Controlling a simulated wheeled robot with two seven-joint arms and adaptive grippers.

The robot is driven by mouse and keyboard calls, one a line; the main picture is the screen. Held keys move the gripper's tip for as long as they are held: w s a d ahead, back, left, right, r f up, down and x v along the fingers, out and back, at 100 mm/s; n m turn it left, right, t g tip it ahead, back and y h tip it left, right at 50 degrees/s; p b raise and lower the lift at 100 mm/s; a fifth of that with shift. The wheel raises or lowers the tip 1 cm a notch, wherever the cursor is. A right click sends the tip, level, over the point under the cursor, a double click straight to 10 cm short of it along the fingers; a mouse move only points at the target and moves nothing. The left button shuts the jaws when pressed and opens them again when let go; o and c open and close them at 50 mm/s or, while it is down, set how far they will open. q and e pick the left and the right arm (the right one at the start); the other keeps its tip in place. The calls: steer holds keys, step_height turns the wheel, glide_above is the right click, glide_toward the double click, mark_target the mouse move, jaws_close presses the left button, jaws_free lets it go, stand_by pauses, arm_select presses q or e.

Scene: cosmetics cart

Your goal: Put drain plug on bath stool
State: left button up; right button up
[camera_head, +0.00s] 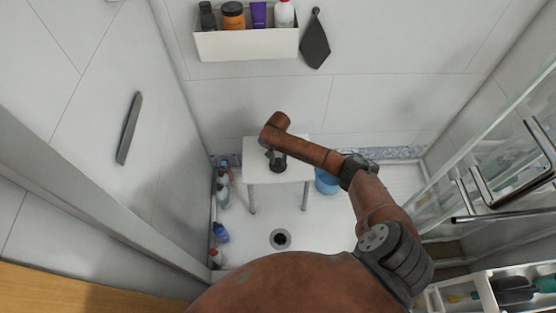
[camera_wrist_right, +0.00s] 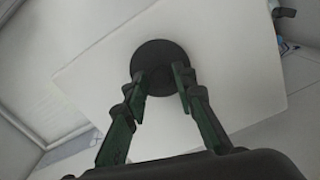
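The drain plug (camera_wrist_right: 160,58) is a dark round piece in the right wrist view, set against the white top of the bath stool (camera_wrist_right: 100,80). My right gripper (camera_wrist_right: 161,86) has one finger on each side of the plug's near part and is shut on it. The plug is at the stool top; whether it touches the surface is hard to tell. In the head view, the white bath stool (camera_head: 297,172) stands in the shower area, and my right gripper (camera_head: 277,162) is over its left half, hiding the plug. My left gripper is not in view.
A floor drain (camera_head: 280,239) lies before the stool. Several bottles (camera_head: 222,232) stand along the left wall. A blue bucket (camera_head: 326,182) is right of the stool. A wall shelf (camera_head: 246,44) hangs above. A glass door (camera_head: 470,150) and a cart (camera_head: 490,292) are at right.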

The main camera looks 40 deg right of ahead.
mark_target(278, 162)
steer(key=shift+o, duration=1.1)
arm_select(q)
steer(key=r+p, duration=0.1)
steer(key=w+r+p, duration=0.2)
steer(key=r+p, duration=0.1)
arm_select(e)
step_height(278, 162, up, 12)
steer(key=shift+r, duration=0.2)
